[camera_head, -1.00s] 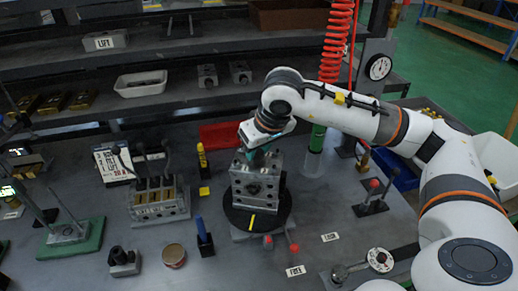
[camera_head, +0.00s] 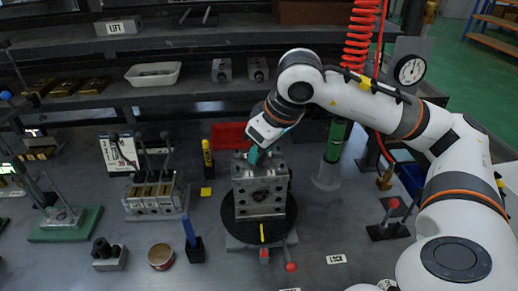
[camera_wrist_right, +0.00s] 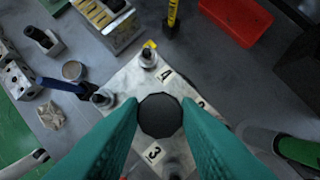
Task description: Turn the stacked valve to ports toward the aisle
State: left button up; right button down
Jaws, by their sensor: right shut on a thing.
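The stacked valve (camera_head: 262,196) is a grey metal block with round ports on its front face. It stands upright on a black round turntable (camera_head: 240,231) with a yellow mark at the front. My right gripper (camera_head: 255,153) comes down onto the valve's top. In the right wrist view its teal fingers (camera_wrist_right: 160,117) are shut on a dark round knob (camera_wrist_right: 160,114) in the middle of the light top plate (camera_wrist_right: 130,86). The plate carries numbers, 3 and 4 readable, and round fittings near its corners. My fingers hide part of the plate. My left gripper is not in view.
A red tray (camera_head: 230,134) lies behind the valve, and a clear cylinder with a green top (camera_head: 334,140) stands to the right. A valve bank (camera_head: 156,197) and a blue-handled tool (camera_head: 191,240) stand left.

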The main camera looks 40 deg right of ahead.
jog(key=c, duration=1.1)
grip_release()
jog(key=shift+r, duration=0.1)
jog(key=v, duration=1.2)
jog(key=shift+s, duration=0.1)
